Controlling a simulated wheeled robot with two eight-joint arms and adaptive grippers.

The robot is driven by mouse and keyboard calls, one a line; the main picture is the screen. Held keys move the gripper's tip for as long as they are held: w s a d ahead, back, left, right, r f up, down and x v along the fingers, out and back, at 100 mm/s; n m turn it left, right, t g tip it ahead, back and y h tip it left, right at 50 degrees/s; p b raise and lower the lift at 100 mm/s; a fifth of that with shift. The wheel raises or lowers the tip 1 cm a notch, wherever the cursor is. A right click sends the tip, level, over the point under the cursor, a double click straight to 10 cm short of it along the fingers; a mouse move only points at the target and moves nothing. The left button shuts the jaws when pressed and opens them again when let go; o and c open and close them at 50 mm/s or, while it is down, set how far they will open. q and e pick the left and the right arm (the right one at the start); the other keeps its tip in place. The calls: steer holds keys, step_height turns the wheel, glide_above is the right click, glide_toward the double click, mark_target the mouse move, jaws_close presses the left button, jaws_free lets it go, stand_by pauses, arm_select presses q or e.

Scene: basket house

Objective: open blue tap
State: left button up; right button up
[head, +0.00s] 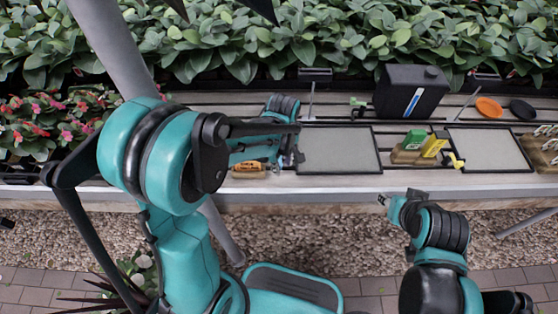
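No blue tap shows clearly; my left gripper covers the left end of the bench where one may be hidden. My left gripper (287,157) is at the left edge of the left grey panel, low over the bench. Its fingers are small and partly covered by my arm, so I cannot tell whether they are open or touching anything. A green tap (357,103) stands behind the left panel, and a yellow tap (453,160) stands between the two panels. My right gripper (398,196) is in front of the bench edge, apart from the taps; its finger state is unclear.
The slatted bench holds the left grey panel (338,150) and right grey panel (492,149). A black canister (411,92) stands behind. A wooden holder (405,156) carries green and yellow items. An orange dish (489,107) lies at right. Plants line the back; gravel lies in front.

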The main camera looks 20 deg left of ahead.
arm_select(q)
steer(key=shift+w+d, duration=0.55)
steer(key=shift+w, duration=0.45)
steer(key=shift+w+d, duration=0.6)
steer(key=shift+w, duration=0.4)
steer(key=shift+w+d, duration=0.55)
steer(key=shift+w, duration=0.45)
steer(key=shift+s+a, duration=0.15)
steer(key=shift+s, duration=0.1)
steer(key=shift+r, duration=0.1)
step_height(320, 180, up, 7)
steer(key=p, duration=0.4)
steer(key=shift+p, duration=0.4)
